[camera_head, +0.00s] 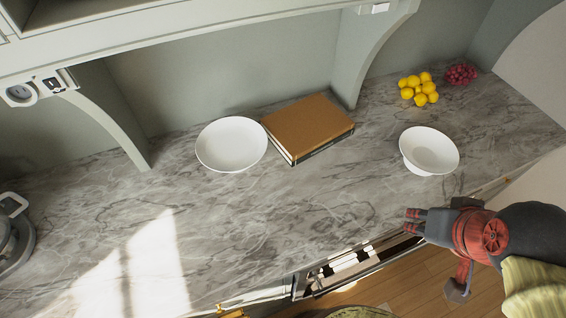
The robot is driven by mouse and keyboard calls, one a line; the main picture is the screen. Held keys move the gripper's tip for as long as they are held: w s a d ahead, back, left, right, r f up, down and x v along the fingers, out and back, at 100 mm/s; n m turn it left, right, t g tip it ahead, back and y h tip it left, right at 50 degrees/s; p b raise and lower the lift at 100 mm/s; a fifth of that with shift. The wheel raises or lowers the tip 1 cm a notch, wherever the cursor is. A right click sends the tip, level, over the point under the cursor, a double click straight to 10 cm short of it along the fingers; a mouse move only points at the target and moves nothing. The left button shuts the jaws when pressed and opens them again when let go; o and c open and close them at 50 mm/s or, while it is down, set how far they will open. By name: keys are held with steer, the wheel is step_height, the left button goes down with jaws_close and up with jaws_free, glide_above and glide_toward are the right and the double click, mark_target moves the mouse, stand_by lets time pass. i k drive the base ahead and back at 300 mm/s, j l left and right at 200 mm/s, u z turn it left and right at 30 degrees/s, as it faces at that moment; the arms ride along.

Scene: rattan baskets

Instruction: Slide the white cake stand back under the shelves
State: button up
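A white round dish (429,148) stands on the right part of the marble counter, near its front edge. It tapers to a narrower base, so it looks like the cake stand, though I cannot see its foot clearly. A second white round dish (231,144), wide and shallow, sits further left by the back. My gripper (411,220) is in front of the right dish, near the counter's front edge, pointing left. Its two fingertips are apart with nothing between them. It does not appear to touch the dish.
A brown book (308,126) lies between the dishes by a shelf bracket. Lemons (418,89) and red berries (460,75) sit behind the right dish. The shelf (190,35) overhangs the back of the counter (290,215). The front middle is clear.

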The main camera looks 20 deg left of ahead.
mark_target(229, 144)
steer(key=i+l, duration=0.15)
steer(key=l, duration=0.15)
steer(key=i+l, duration=0.15)
steer(key=l, duration=0.15)
steer(key=u, duration=1.85)
